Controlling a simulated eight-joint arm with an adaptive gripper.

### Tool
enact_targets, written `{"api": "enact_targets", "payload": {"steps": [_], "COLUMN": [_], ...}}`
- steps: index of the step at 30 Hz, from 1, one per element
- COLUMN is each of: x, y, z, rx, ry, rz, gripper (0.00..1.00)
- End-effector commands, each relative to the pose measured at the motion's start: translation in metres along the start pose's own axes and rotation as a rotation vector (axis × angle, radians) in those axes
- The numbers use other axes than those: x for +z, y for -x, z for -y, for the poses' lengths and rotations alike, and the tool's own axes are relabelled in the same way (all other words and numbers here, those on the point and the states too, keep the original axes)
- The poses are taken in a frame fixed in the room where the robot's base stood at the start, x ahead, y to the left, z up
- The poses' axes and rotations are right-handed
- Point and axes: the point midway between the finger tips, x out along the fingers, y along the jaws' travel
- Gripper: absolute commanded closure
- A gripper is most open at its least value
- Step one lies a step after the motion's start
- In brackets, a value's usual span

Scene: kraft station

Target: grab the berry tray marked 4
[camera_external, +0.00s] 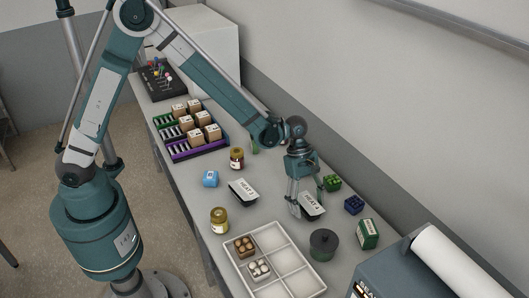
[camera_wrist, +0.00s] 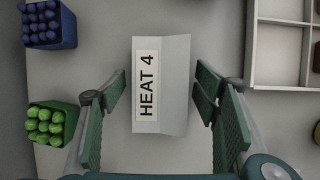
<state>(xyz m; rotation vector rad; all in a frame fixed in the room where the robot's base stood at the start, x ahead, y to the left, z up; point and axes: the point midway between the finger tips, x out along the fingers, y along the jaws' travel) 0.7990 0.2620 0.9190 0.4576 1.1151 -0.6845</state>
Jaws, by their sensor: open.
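A white divided tray (camera_external: 284,235) with egg-like items, a dark round pot (camera_external: 323,244) and a green box (camera_external: 368,234) stand nearer the camera.

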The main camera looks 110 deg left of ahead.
Motion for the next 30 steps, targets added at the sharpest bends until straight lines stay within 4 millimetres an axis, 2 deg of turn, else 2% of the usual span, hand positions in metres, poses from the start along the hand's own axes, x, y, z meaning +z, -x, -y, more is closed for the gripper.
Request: {"api": "enact_targets", "payload": {"steps": [4,9,12,23,30], "x": [0.0,0.0,0.0,0.001,0.007], "y": [0.0,0.0,0.0,0.003,0.018], "z": [0.0,0.0,0.0,0.0,0.0], "rx": [0.0,0.0,0.0,0.0,0.0], "ry": [0.0,0.0,0.0,0.0,0.0], "rz": [0.0,0.0,0.0,0.0,0.0], "gripper": [0.39,0.61,0.71,0.71,0.71]}}
